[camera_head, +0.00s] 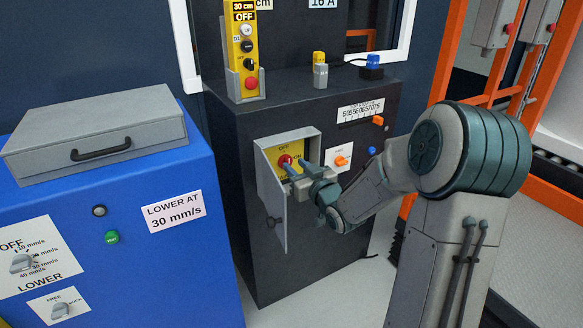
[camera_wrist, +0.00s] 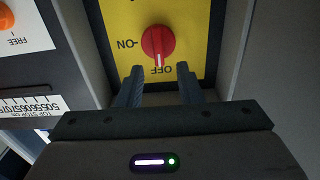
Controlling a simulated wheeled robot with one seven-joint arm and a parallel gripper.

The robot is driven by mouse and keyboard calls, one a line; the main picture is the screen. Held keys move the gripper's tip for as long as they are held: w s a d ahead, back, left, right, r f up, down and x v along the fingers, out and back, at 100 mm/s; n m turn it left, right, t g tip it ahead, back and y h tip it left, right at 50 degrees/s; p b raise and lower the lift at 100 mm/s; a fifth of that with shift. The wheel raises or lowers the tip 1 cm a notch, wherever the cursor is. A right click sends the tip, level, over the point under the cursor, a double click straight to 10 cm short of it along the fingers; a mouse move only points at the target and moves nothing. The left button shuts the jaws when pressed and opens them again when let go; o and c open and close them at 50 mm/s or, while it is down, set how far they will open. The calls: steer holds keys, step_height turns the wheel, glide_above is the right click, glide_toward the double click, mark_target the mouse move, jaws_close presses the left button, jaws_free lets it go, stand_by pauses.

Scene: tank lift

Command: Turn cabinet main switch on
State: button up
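The main switch is a red rotary knob (camera_wrist: 158,44) on a yellow plate (camera_wrist: 190,20) marked ON and OFF. Its white pointer line points at OFF in the wrist view. In the head view the knob (camera_head: 285,160) sits inside a small grey box (camera_head: 300,137) on the dark cabinet, with the box door (camera_head: 271,212) swung open. My gripper (camera_wrist: 159,70) is open, with its two fingertips just short of the knob, one to each side of it. In the head view my gripper (camera_head: 291,172) reaches into the box and partly hides the plate.
The dark cabinet (camera_head: 330,230) also carries an orange switch (camera_head: 341,160), a blue knob (camera_head: 371,151) and another orange knob (camera_head: 378,120). A yellow pendant (camera_head: 245,50) stands on top. A blue cabinet (camera_head: 120,260) with a grey case (camera_head: 95,135) stands at left.

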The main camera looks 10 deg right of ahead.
steer(key=shift+x, duration=1.45)
steer(key=shift+c, duration=0.3)
jaws_close()
steer(key=shift+a, duration=0.1)
